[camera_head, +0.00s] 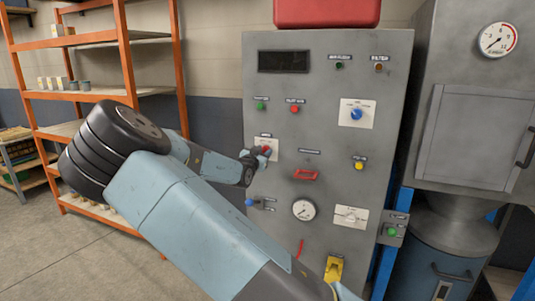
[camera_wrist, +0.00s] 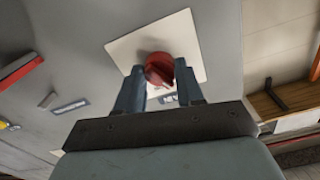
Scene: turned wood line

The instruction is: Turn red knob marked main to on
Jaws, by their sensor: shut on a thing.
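The red knob (camera_wrist: 158,68) sits on a pale square plate (camera_wrist: 188,36) on the grey panel. My gripper (camera_wrist: 158,74) is at the knob, its two fingers on either side of it and shut on it. In the head view the knob (camera_head: 266,150) shows at the left part of the panel, partly hidden by my gripper (camera_head: 257,155). A small label above the plate (camera_head: 291,144) is too small to read. The knob's pointer direction is not clear in either view, and the fingers cover part of the plate's markings.
The grey panel (camera_head: 325,125) also carries a blue knob (camera_head: 357,114), a white knob (camera_head: 349,215), a red handle (camera_head: 306,175), a gauge (camera_head: 304,210), and green and red buttons (camera_head: 294,109). An orange shelf (camera_head: 127,55) stands left; a grey machine (camera_head: 455,100) stands right.

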